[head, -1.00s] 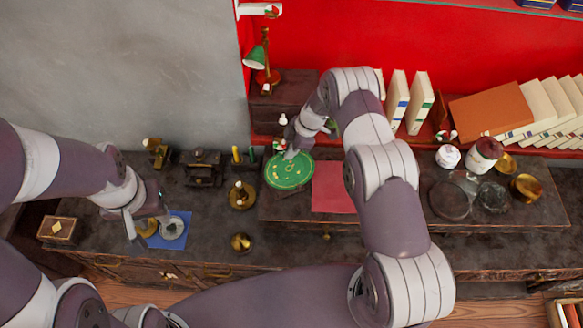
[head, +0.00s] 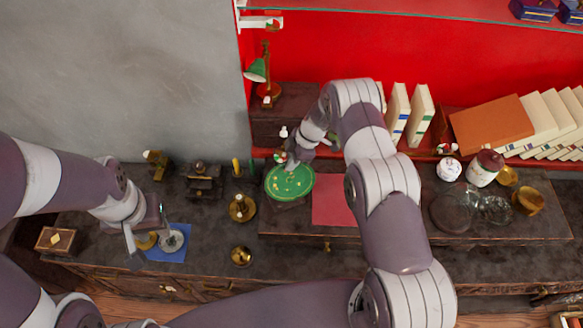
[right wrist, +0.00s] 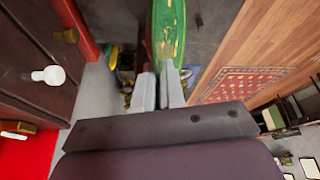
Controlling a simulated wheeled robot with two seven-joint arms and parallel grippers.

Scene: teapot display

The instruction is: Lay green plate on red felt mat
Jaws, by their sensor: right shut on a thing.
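The green plate (head: 288,186), with gold marks, is at the left end of the raised dark shelf, left of the red felt mat (head: 330,203). My right gripper (head: 291,165) is shut on the plate's far rim. In the right wrist view the plate (right wrist: 168,35) stands out from between the fingertips (right wrist: 160,88). I cannot tell whether it touches the shelf. The mat's visible part is bare; my right arm hides its right side. My left gripper (head: 148,234) is open near a blue mat (head: 168,256) with a grey round object on it.
A brass bell-like piece (head: 242,208) stands left of the plate, and a brass ball (head: 241,256) lies in front. A green lamp (head: 258,71) and white books (head: 419,112) stand behind.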

